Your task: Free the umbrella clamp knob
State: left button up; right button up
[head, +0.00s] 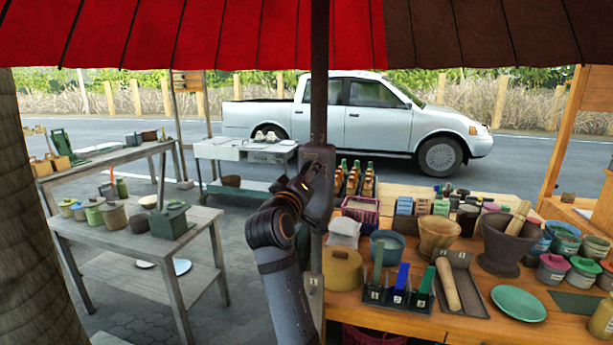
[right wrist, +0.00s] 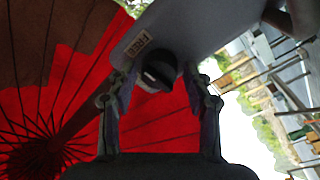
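The dark umbrella pole (head: 319,90) stands upright in the middle of the head view, with a brown clamp block (head: 318,158) on it. My right gripper (head: 306,178) is at the block's left side. In the right wrist view the clamp (right wrist: 185,30) is a grey-brown block with a "FREE" label (right wrist: 138,43). Its dark round knob (right wrist: 158,70), with a pale bar mark, lies between the two spread fingers of my right gripper (right wrist: 160,88). I see no clear contact of the fingers on the knob. The knob is not distinct in the head view. My left gripper is out of view.
The red umbrella canopy (head: 200,35) spreads overhead. A wooden table (head: 375,312) at right holds bowls, mortars, jars and a tool rack (head: 395,298). A grey table (head: 95,237) with pots stands at left. A white pickup (head: 365,115) is behind. Space left of the clamp is open.

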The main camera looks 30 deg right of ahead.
jog(key=shift+o, duration=0.4)
jog(key=shift+r, duration=0.1)
notch_tip(320, 180, up, 10)
jog(key=shift+f, duration=0.2)
dwell(0.4)
